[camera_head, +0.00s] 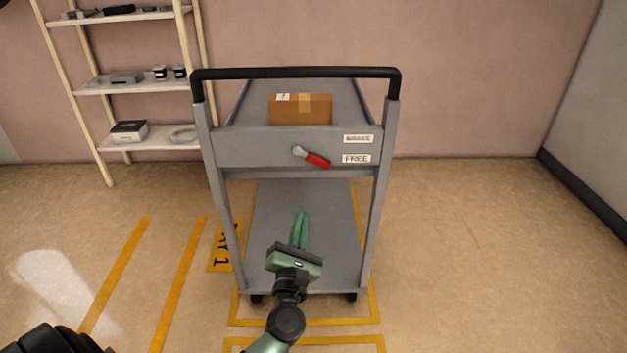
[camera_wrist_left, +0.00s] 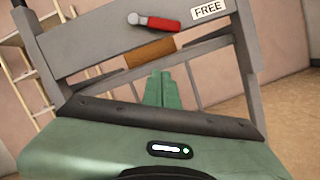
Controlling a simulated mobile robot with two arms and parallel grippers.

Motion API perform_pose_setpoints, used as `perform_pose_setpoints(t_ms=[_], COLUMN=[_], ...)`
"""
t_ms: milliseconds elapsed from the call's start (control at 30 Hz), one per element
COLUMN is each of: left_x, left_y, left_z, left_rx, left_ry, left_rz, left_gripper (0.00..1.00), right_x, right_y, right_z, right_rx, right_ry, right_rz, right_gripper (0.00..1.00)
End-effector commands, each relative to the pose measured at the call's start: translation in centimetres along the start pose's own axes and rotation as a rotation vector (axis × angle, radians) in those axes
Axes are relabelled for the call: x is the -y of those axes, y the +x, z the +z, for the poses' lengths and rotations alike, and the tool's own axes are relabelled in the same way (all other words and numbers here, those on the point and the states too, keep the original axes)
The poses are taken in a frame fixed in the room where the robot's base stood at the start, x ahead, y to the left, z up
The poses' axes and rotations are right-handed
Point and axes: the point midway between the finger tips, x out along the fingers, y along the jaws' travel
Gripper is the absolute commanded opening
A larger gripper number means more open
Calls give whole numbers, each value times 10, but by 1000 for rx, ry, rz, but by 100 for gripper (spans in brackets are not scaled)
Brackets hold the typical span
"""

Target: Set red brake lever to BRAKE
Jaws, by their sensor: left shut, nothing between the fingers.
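The red brake lever (camera_head: 317,160) is on the front panel of a grey cart (camera_head: 245,147). Its grey pivot is at the left and the red handle slopes down to the right, towards the FREE label (camera_head: 356,159). Another label (camera_head: 358,139) sits above FREE; its text is too small to read. The lever also shows in the left wrist view (camera_wrist_left: 155,22), near the top beside the FREE label (camera_wrist_left: 209,9). My left gripper (camera_head: 300,213) is shut and empty, below the lever and apart from it. Its fingertips also show in the left wrist view (camera_wrist_left: 161,73). My right gripper is not in view.
A cardboard box (camera_head: 300,117) lies on the cart's top deck. A black handlebar (camera_head: 295,73) spans the cart's top above the panel. A shelf (camera_head: 130,86) with small goods stands at the back left. The floor right of the cart is clear.

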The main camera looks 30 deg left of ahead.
Motion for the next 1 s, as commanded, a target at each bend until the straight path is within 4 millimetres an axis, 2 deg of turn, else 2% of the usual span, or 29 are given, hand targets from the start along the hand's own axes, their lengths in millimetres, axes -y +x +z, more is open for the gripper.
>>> perform_pose_setpoints(t_ms=[167,267,600,667,733,800,1000], left_x=[0,0,0,0,0,-1,0], left_y=[9,23,97,104,104,106,108], left_z=[0,1,1,5,14,20,33], left_rx=[1,1,3,1,-1,0,-1], left_ry=[1,3,3,1,0,2,1], left_rz=[-1,1,0,-1,-1,-1,-2], left_gripper=[0,0,0,0,0,0,0], right_x=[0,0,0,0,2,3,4], right_y=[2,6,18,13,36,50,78], right_z=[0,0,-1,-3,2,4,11], right_rx=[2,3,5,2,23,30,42], right_ry=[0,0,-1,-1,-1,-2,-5], right_rz=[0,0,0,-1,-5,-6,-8], right_gripper=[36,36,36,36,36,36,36])
